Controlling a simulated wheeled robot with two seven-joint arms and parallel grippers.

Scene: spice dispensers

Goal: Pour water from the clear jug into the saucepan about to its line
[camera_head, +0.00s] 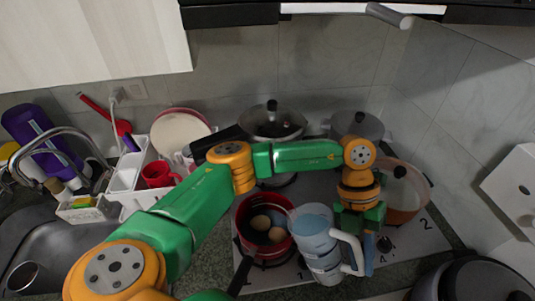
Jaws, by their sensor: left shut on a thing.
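The clear jug (316,246) holds bluish water and stands out in front of the stove's right half, beside the saucepan. My left gripper (350,245) is shut on the jug's white handle at its right side. The jug looks close to upright, tilted slightly toward the left. The red saucepan (241,222) sits on the front left burner with a few brown eggs inside. Its dark handle points toward the front. The jug's rim overlaps the pan's right edge in the picture. No line inside the pan can be made out. My right gripper is not in view.
A lidded pan (273,121) and a grey pot (357,126) stand at the back of the stove. An orange lidded pot (408,192) is right of my gripper. A dish rack (124,181) and sink are at left. A dark cooker (475,281) is at front right.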

